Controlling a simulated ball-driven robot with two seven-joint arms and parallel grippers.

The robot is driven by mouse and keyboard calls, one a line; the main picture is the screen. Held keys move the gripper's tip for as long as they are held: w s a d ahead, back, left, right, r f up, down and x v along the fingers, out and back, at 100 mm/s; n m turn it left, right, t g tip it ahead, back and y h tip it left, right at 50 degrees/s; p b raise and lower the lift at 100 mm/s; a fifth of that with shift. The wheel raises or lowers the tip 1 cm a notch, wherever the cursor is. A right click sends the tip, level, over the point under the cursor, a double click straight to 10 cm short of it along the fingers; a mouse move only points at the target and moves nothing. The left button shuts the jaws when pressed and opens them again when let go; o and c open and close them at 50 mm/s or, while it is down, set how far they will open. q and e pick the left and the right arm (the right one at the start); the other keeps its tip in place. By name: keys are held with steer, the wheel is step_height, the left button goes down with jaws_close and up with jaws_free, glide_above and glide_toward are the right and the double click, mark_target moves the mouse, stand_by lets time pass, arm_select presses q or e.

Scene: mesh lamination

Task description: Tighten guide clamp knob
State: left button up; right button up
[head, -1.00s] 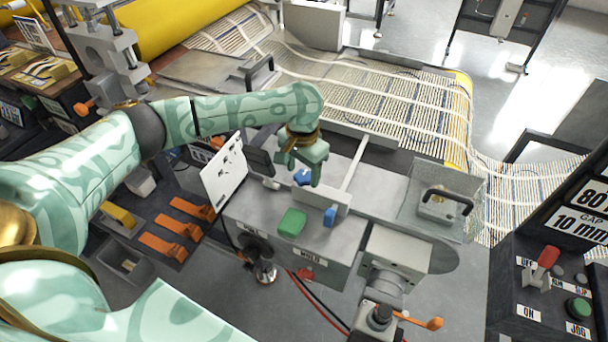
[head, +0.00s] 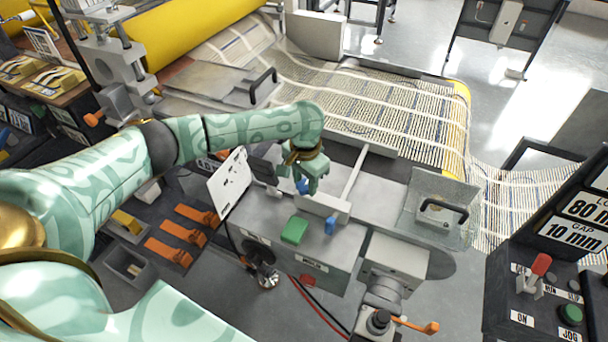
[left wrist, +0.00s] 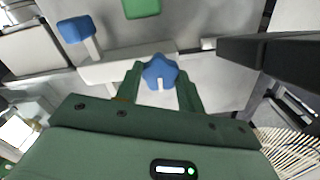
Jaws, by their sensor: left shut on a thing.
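A blue star-shaped knob (left wrist: 160,72) sits on the pale guide block, between the fingers of my left gripper (left wrist: 160,90) in the left wrist view. The fingers are shut on it from both sides. In the head view my left gripper (head: 303,186) points down over the block, and a bit of the blue knob (head: 302,187) shows beside its fingers. The guide block (head: 325,205) is a light grey bar on the metal table. A second blue knob (head: 330,226) stands at its near side; it also shows in the left wrist view (left wrist: 75,30). My right gripper is not in view.
A green block (head: 294,230) lies on the metal table near the guide. A white panel (head: 228,183) stands left of my gripper. A clear guard with a black handle (head: 443,208) is at right. Striped mesh (head: 390,105) runs behind.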

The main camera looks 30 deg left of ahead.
arm_select(q)
steer(key=m+p, duration=0.1)
steer(key=p, duration=0.3)
steer(key=m+p, duration=0.2)
steer(key=p, duration=0.3)
steer(key=shift+r, duration=0.4)
steer(key=shift+f+m, duration=0.2)
steer(key=shift+m, duration=0.4)
steer(key=shift+f+m+p, duration=0.15)
steer(key=shift+m+p, duration=0.2)
steer(key=shift+m, duration=0.45)
steer(key=m, duration=0.4)
steer(key=shift+m, duration=0.3)
steer(key=m, duration=0.3)
steer(key=shift+m+p, duration=0.3)
steer(key=shift+m, duration=1.6)
steer(key=shift+w, duration=0.1)
steer(key=o, duration=1)
